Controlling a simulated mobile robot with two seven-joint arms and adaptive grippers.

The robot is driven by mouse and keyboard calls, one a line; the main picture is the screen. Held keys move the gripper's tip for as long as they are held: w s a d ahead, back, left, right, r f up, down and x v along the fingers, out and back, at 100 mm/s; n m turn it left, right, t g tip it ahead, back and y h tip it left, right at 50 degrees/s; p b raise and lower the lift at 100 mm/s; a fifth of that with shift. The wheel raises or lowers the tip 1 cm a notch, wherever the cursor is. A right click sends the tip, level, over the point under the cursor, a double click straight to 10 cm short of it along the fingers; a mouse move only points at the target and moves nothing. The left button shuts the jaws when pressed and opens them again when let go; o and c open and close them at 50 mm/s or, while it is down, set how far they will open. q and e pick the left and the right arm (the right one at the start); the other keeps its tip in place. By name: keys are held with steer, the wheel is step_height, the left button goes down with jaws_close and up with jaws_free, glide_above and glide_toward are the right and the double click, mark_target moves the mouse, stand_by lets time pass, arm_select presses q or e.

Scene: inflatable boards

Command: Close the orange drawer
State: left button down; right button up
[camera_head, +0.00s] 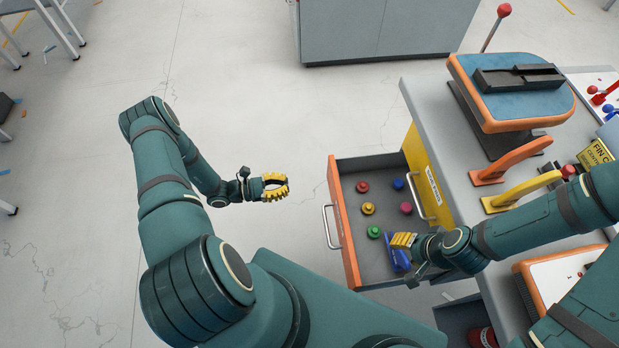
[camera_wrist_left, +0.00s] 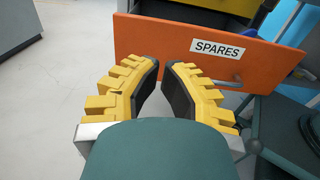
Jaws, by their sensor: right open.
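The orange drawer (camera_head: 344,222) stands pulled out from the grey workbench. Its orange front with a "SPARES" label shows in the left wrist view (camera_wrist_left: 165,45), and a silver handle (camera_head: 328,228) is on that front. My left gripper (camera_head: 280,187) is open and empty, to the left of the drawer front and apart from it. In the left wrist view its yellow fingers (camera_wrist_left: 165,70) are spread and face the front. My right gripper (camera_head: 400,240) is open over the near part of the drawer, by a blue item (camera_head: 396,258); I cannot tell whether they touch.
Several coloured knobs, such as a red one (camera_head: 362,187) and a green one (camera_head: 374,232), lie in the drawer. A yellow drawer front (camera_head: 428,180) is set in the workbench (camera_head: 440,110). A grey cabinet (camera_head: 380,30) stands behind. Floor left of the drawer is clear.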

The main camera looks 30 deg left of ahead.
mark_target(333, 180)
arm_select(q)
steer(key=b+x, duration=0.1)
steer(key=x, duration=1.2)
steer(key=shift+d, duration=0.15)
arm_select(e)
steer(key=shift+f, duration=0.45)
